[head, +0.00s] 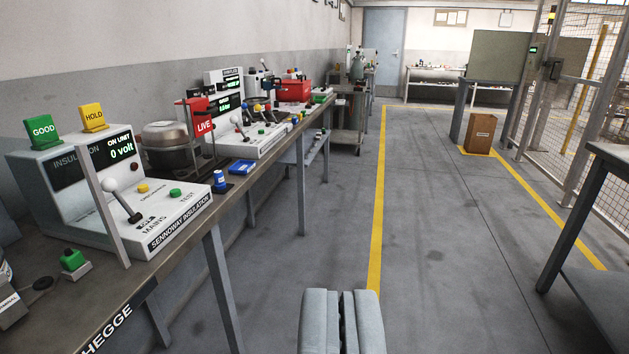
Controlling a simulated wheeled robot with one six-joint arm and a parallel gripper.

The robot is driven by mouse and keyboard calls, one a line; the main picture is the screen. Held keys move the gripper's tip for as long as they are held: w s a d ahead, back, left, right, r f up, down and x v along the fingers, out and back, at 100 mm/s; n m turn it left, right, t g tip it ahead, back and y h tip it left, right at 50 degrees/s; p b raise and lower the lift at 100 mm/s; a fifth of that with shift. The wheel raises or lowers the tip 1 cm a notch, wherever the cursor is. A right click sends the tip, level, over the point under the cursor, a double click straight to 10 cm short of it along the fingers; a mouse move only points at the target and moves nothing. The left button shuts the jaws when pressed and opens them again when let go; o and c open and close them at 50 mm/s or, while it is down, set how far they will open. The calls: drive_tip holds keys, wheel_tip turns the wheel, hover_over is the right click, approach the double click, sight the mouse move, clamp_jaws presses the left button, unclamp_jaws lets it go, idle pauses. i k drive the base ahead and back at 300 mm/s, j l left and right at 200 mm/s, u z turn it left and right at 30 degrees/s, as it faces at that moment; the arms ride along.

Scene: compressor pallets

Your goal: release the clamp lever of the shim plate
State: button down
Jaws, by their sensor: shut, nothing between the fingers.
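My gripper (342,318) shows at the bottom middle of the head view. Its two grey fingers are together, with nothing between them, over the open floor to the right of the long bench. I cannot make out a shim plate or its clamp lever anywhere in this view. A black lever with a white ball knob (110,185) stands on the insulation tester (75,219) on the bench at left, marked MAINS. My gripper is well apart from it.
The long bench (170,258) runs along the left wall with test units and a steel pot (171,146). The grey floor (430,220) ahead is clear, with a yellow line (379,200). A brown bin (480,133) and wire fence (600,110) stand right. A dark table (600,200) edges in at right.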

sight(267, 107)
drive_tip(key=i, duration=3.15)
drive_tip(key=z, duration=0.2)
